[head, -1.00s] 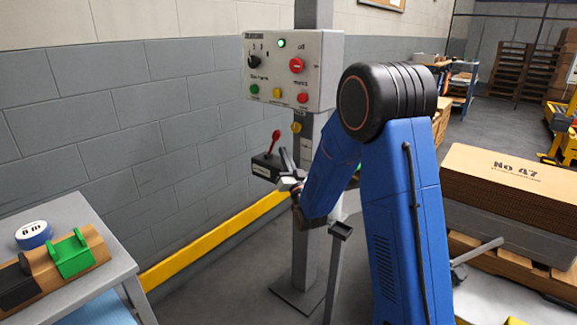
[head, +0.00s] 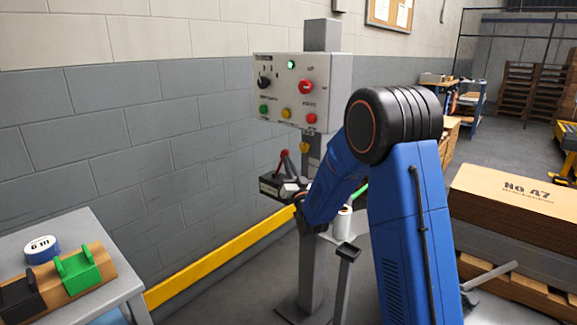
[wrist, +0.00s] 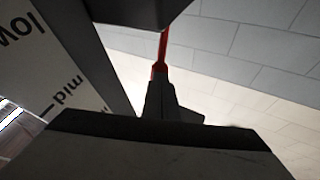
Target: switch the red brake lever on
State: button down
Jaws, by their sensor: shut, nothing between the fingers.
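The red brake lever (head: 283,159) stands up from a dark box (head: 271,187) on the grey post, its top leaning slightly right in the head view. My gripper (head: 290,176) is shut and empty, close to the lever's right side. In the wrist view, a red stem (wrist: 163,45) shows just beyond my dark fingertips (wrist: 160,78), overlapping them in the picture. I cannot tell whether they touch. A dark block hides part of the stem at the top of that view.
A control panel (head: 300,92) with knobs, buttons and a lit green lamp hangs above the lever on the post (head: 312,270). A plate marked "low" and "mid" (wrist: 50,75) is close by in the wrist view. A table (head: 60,245) stands at left, cartons (head: 515,205) at right.

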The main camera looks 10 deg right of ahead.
jog(key=shift+w+a+r+n+g, duration=0.3)
jog(key=shift+w+r+n+g, duration=0.1)
jog(key=shift+r+g, duration=0.15)
jog(key=shift+w+a+r+n+g, duration=0.25)
jog(key=shift+w+r+n+g, duration=0.15)
jog(key=shift+r+g, duration=0.15)
jog(key=w+a+r+n+g, duration=0.1)
jog(key=w+a+n+g, duration=0.1)
jog(key=w+a+g, duration=0.2)
jog(key=shift+w+a+r, duration=0.2)
jog(key=shift+w+r, duration=0.1)
jog(key=shift+w, duration=0.65)
jog(key=shift+w+a+r, duration=0.1)
jog(key=shift+r, duration=0.1)
